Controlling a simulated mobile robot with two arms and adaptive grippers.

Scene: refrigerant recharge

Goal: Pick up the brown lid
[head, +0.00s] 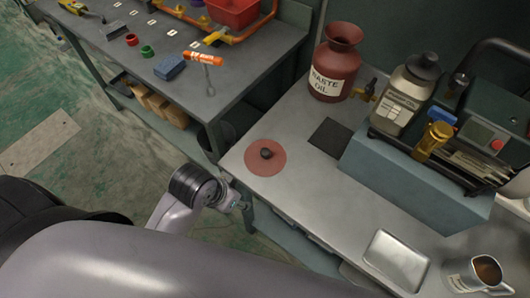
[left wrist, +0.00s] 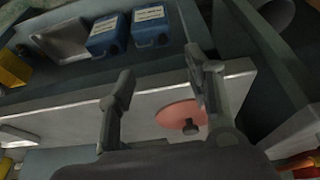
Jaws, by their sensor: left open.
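The brown lid (head: 258,165) is a flat reddish-brown disc with a black knob in its middle. It lies flat on the grey metal table (head: 300,190), near the table's left edge. In the left wrist view the lid (left wrist: 174,112) shows beyond the fingers, partly covered by the right-hand finger. My left gripper (left wrist: 158,88) is open, with nothing between its fingers. In the head view my left arm ends just left of the lid, beside the table edge, and its fingers are hard to make out. My right gripper is not in view.
A red waste oil can (head: 331,68) stands behind the lid, near a dark square pad (head: 330,137). A blue-grey block (head: 405,185) carries a machine. A metal tray (head: 397,262) and a jug (head: 472,275) are at the front right. Two blue containers (left wrist: 150,25) show in the left wrist view.

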